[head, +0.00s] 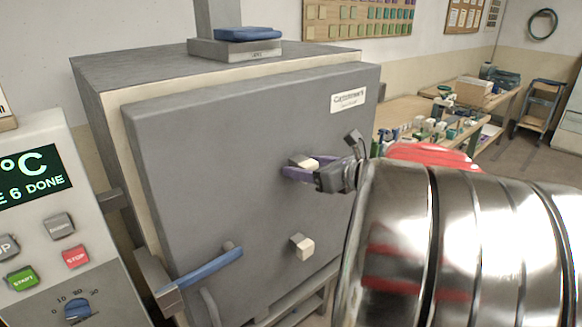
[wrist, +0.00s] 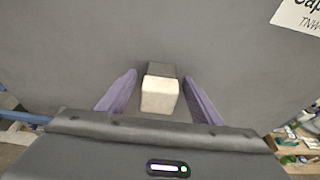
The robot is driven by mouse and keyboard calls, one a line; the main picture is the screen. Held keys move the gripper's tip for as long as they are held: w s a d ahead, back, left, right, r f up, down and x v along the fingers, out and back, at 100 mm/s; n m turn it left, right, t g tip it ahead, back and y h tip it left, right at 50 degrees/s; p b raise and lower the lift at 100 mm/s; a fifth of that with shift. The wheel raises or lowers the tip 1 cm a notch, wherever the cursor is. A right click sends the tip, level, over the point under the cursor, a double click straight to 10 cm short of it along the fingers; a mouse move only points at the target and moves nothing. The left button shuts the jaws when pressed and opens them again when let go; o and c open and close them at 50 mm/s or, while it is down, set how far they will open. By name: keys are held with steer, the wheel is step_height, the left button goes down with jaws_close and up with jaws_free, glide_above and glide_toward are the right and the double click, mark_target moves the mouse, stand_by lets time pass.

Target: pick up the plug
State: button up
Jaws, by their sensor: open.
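A small pale block-shaped plug (head: 307,164) sticks out of the grey kiln door (head: 210,180) in its upper middle. In the wrist view the plug (wrist: 160,95) is near the centre, with a dark part behind it. My gripper (head: 296,170) is at this plug, its purple fingers open on either side. The wrist view shows a gap between each finger and the plug (wrist: 160,78). A second, similar pale plug (head: 304,248) sticks out lower on the door, and no gripper is near it.
A blue door handle (head: 210,269) stands out at the door's lower left. A control panel (head: 50,220) is at the far left. Workbenches with small pots (head: 440,128) stand behind at right.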

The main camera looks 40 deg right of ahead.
steer(key=shift+c, duration=0.6)
steer(key=c, duration=1)
steer(key=shift+c, duration=0.3)
steer(key=shift+r, duration=0.15)
steer(key=s, duration=1.8)
steer(key=shift+d, duration=0.2)
steer(key=shift+s, duration=0.1)
steer(key=s, duration=0.8)
steer(key=shift+s+d, duration=0.15)
stand_by(0.6)
